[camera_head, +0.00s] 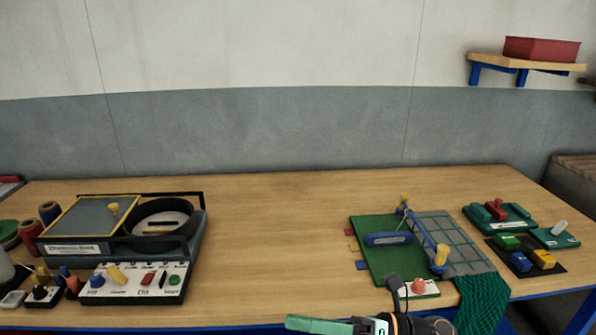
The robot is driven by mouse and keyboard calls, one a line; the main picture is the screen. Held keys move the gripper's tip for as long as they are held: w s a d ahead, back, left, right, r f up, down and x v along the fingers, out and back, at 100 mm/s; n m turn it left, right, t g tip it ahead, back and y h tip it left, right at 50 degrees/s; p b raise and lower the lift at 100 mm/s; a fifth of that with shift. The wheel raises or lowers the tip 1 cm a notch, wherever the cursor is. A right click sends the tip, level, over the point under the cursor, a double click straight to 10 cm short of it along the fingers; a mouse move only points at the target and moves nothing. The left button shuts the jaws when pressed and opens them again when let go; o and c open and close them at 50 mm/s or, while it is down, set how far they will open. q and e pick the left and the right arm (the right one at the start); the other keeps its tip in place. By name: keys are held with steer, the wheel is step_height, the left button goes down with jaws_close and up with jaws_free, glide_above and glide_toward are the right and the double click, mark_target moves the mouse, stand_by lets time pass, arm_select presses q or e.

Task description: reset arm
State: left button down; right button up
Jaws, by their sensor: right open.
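My right gripper (322,325) shows at the bottom edge, right of centre, low in front of the table's front edge. A green finger points left, and a dark wrist part of mine lies to its right. The lower part of the gripper is cut off by the frame. It is open, and I see nothing held in it. My left gripper and left arm are not in view.
A wooden table (270,215) spans the view, its middle clear. A device with a lid and round basin (160,215) and a button panel (135,283) stand left. A green board (375,240) with a net (482,303) lies right. A shelf (530,62) holds a red bin (541,49).

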steer(key=w+d+f+m+t+h+p, duration=0.1)
steer(key=d+f+m+t+h, duration=0.5)
steer(key=m, duration=0.9)
steer(key=w+d+f+m+t+h, duration=0.1)
steer(key=d+f+m+t+h, duration=0.65)
steer(key=m, duration=0.75)
steer(key=s+d+f+m+g+h, duration=0.1)
steer(key=s+f+m+g, duration=0.1)
steer(key=s+f+m, duration=0.3)
steer(key=s+d+f+m+g+h+p, duration=0.1)
steer(key=s+f+m+g+h, duration=0.1)
steer(key=s+f+m, duration=0.3)
steer(key=s+f+g, duration=0.1)
steer(key=s+f, duration=0.3)
steer(key=shift+s+f, duration=0.15)
steer(key=shift+f, duration=0.1)
steer(key=shift+d, duration=0.1)
